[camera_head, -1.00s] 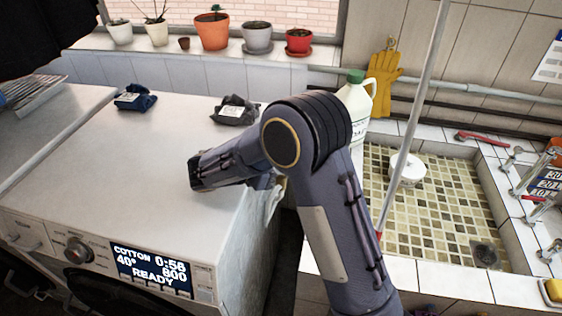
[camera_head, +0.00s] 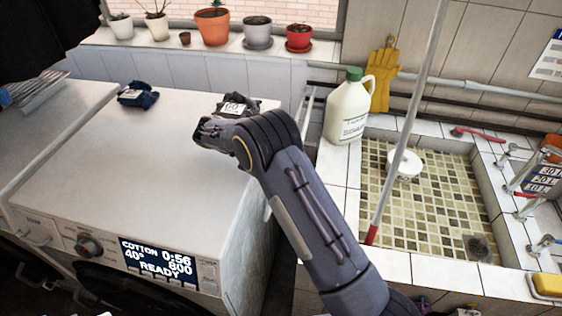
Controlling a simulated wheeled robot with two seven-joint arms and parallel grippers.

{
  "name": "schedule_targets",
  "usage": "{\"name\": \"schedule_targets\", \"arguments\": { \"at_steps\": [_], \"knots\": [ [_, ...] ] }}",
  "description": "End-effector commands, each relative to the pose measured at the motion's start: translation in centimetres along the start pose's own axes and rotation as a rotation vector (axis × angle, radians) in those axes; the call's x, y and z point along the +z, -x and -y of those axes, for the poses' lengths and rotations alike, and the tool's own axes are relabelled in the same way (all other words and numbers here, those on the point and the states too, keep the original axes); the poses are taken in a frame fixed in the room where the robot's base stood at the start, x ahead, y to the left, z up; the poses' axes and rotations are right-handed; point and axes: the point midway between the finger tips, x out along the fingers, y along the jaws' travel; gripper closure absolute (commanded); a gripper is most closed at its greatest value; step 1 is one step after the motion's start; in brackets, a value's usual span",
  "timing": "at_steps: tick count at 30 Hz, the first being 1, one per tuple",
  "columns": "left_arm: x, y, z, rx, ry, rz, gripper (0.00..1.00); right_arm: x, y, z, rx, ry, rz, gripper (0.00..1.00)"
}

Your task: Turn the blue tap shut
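A small tap with what looks like a blue handle (camera_head: 545,242) stands on the tiled ledge at the right edge of the head view, beside the sink basin (camera_head: 440,200). It is small in the picture, and I cannot tell how far its handle is turned. My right arm rises from the bottom middle and bends left over the washing machine, far from this tap. My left gripper is not in view.
A white jug (camera_head: 347,110) with a green cap stands behind my arm. A pale pole (camera_head: 411,115) leans across the basin, which holds a white round object (camera_head: 404,165). Dark folded cloths lie on the washing machine (camera_head: 110,170). A yellow sponge (camera_head: 548,285) is near the right front.

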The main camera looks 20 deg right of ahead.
Motion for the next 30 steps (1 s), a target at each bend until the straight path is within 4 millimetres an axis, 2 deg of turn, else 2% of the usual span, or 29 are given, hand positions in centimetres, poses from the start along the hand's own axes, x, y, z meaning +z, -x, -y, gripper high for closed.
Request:
{"name": "schedule_targets", "arguments": {
  "at_steps": [18,19,23,30],
  "knots": [
    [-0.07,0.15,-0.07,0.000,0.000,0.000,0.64,0.08,-0.02,-0.04,-0.039,-0.018,0.001,1.00],
    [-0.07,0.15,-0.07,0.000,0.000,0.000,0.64,0.08,-0.02,-0.04,-0.038,-0.018,0.001,0.83],
    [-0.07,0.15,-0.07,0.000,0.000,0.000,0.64,0.07,-0.02,-0.03,-0.038,-0.018,0.001,0.66],
    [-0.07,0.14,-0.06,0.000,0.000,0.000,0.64,0.04,-0.02,-0.02,-0.038,-0.017,0.001,0.64]
  ]
}}
